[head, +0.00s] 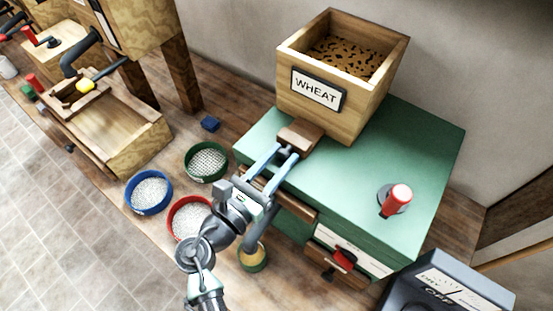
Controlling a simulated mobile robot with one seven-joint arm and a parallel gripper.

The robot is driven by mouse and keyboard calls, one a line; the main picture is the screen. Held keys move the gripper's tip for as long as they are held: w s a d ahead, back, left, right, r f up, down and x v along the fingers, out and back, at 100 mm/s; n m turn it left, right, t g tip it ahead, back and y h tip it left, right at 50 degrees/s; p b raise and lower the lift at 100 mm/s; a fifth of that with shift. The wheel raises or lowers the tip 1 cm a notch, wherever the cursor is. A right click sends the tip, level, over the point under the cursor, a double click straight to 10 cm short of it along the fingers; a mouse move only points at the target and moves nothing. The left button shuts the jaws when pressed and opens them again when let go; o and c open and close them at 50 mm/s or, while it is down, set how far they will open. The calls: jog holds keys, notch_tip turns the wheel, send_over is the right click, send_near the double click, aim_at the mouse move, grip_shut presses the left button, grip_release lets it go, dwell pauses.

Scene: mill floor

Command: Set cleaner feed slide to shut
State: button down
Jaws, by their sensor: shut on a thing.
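The cleaner (415,140) is a green-topped cabinet, with a wooden hopper (365,105) labelled WHEAT on top, holding brown grain. A brown wooden slide (300,135) sticks out from the foot of the hopper's front left side. It looks like the feed slide. My gripper (284,151) reaches it from the lower left, its two pale blue fingers shut on the slide's outer end. The fingers hide part of that end, and the slide's inner part is hidden in the hopper. I cannot tell how far it is pushed in.
A red-topped knob (396,199) stands on the green top. A red handle (344,260) is on the cabinet front. Blue (149,191), green (207,162) and red (190,217) sieves lie left of my arm. A grey dial box (450,288) is at lower right.

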aim_at(292, 144)
jog(key=x, duration=0.4)
jog(key=shift+w+d, duration=0.2)
jog(key=shift+w, duration=0.1)
jog(key=shift+s+r, duration=0.1)
jog(key=c, duration=0.6)
grip_release()
jog(key=shift+o, duration=0.2)
jog(key=b+v, duration=0.2)
jog(key=v, duration=1)
jog(key=shift+s+a, duration=0.25)
jog(key=shift+s, duration=0.05)
